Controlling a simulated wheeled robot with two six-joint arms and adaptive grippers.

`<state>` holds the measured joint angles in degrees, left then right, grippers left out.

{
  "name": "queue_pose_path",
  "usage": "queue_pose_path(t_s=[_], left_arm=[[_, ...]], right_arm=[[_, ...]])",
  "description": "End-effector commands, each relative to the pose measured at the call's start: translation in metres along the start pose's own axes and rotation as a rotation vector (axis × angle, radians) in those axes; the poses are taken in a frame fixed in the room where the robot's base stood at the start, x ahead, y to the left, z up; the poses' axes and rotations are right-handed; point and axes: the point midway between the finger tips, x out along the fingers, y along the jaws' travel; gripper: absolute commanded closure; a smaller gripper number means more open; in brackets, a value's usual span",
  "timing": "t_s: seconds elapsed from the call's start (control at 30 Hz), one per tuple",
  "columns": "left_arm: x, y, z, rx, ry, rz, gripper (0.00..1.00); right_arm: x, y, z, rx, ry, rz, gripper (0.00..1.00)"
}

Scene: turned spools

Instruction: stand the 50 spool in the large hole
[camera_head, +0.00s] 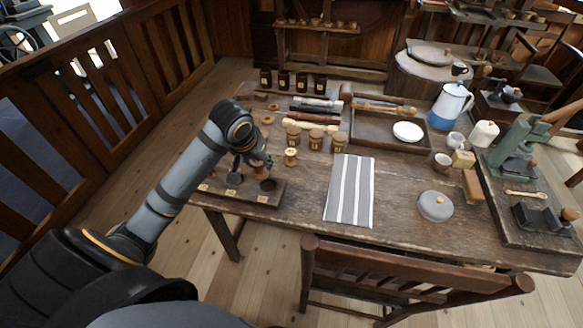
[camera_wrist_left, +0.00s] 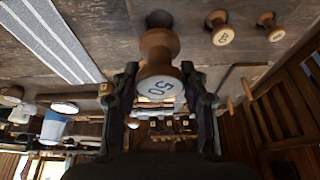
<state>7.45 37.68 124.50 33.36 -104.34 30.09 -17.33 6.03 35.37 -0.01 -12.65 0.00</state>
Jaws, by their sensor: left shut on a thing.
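The 50 spool (camera_wrist_left: 160,52) is brown turned wood with a pale end marked 50, seen large in the left wrist view. My left gripper (camera_wrist_left: 160,88) is shut on it, one finger on each side. In the head view the gripper (camera_head: 258,170) is over the right part of the dark wooden board (camera_head: 222,191), at the table's near left. A dark round hole (camera_wrist_left: 158,18) shows just beyond the spool in the wrist view. The spool appears above the board; I cannot tell whether it touches it. Two smaller spools (camera_wrist_left: 221,28) (camera_wrist_left: 270,26) show to its right.
Another wooden spool (camera_head: 291,157) stands on the table to the right of the gripper. Several labelled wooden jars (camera_head: 315,140) stand behind it. A striped cloth (camera_head: 350,190) lies to the right. The table is bare between the board and the cloth.

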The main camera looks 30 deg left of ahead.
Motion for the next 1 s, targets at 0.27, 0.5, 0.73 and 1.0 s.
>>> queue_pose_path(t_s=[0.27,0.5,0.73,1.0], left_arm=[[0.027,0.006,-0.022,0.539,-0.004,0.228,0.87],[0.045,0.007,-0.027,0.783,0.000,0.325,0.87],[0.049,0.007,-0.026,0.800,0.000,0.327,0.87],[0.066,0.007,-0.018,0.799,-0.001,0.326,0.87]], right_arm=[[-0.045,-0.023,-0.005,0.014,0.002,-0.033,0.60],[-0.056,-0.020,-0.008,0.013,0.005,-0.030,0.60],[-0.051,-0.008,-0.008,0.007,0.006,-0.016,0.60],[-0.030,-0.011,-0.007,0.008,0.006,-0.017,0.60]])
